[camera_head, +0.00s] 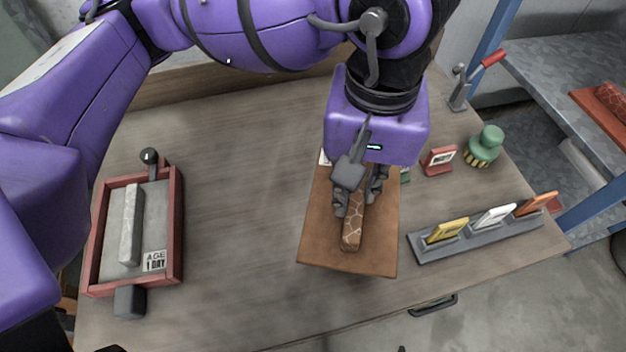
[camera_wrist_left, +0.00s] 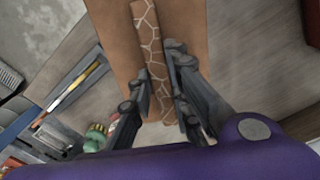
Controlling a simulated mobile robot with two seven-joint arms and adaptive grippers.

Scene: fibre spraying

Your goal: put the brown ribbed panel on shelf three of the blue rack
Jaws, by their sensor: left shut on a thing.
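The brown ribbed panel (camera_head: 322,232) is a flat brown board with a crackle-patterned bar along its middle. It is over the front middle of the wooden table; I cannot tell whether it touches the tabletop. My left gripper (camera_head: 357,202) is shut on the panel's bar, one finger on each side. The left wrist view also shows the panel (camera_wrist_left: 120,35) between and beyond the fingers (camera_wrist_left: 156,92). The blue rack (camera_head: 488,45) stands at the right, with blue posts and grey shelves, only partly in view. My right gripper is not in view.
A red-framed tray (camera_head: 178,220) with a grey bar is on the table's left. A grey holder (camera_head: 440,250) with coloured cards, a green knob-topped object (camera_head: 483,150) and a small red sign (camera_head: 440,160) are on the right. Another reddish panel (camera_head: 590,105) lies on the rack.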

